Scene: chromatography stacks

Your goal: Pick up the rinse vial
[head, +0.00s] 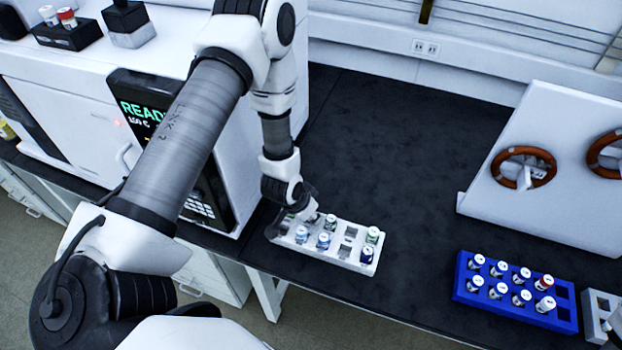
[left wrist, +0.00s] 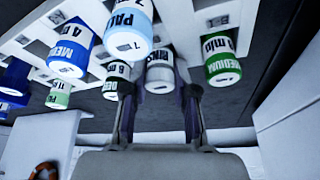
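The rinse vial (left wrist: 160,74), white with a dark "RINS" label cut off by the view, stands in the white rack (head: 343,262). My left gripper (left wrist: 159,112) is open, with one finger on each side of this vial in the left wrist view. Gaps seem to show between vial and fingers; I cannot tell whether either touches. In the head view the left gripper (head: 300,214) is low over the rack's left end and hides part of it, so I cannot pick out the rinse vial there.
Close neighbours in the rack are a green-labelled vial (left wrist: 222,62), a light-blue one (left wrist: 128,32) and a blue one (left wrist: 70,50). A blue rack (head: 560,325) of vials stands to the right. The instrument (head: 180,100) is left; the dark bench (head: 400,150) behind is clear.

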